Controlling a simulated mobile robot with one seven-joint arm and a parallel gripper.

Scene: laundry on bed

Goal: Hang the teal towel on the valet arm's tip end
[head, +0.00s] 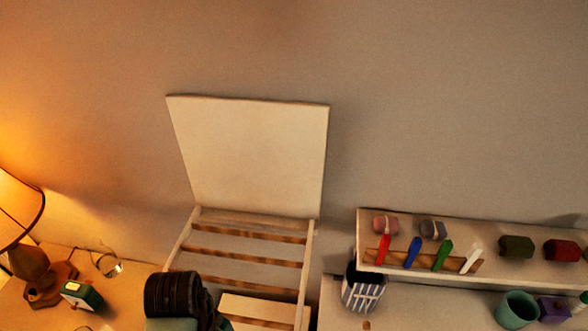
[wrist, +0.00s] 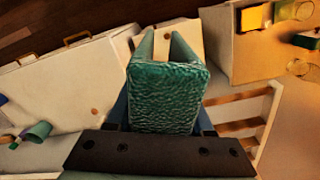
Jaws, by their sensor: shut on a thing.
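The teal towel (wrist: 165,92) is in the middle of the wrist view, a thick, textured, folded piece. My gripper (wrist: 163,118) is shut on it, with one finger at each side and the dark palm bar below. Two teal flaps rise from the towel's far end, with a gap between them. In the head view a teal patch shows at the bottom edge, under a dark part of my arm; most of it is cut off. I cannot pick out the valet arm or its tip in either view.
A pale slatted wooden frame (head: 246,230) with a white panel (head: 250,155) stands against the wall. A lamp (head: 32,270) and a small green clock (head: 82,295) are at left. At right, a shelf (head: 400,264) holds several small items; a teal cup (head: 517,309) stands below.

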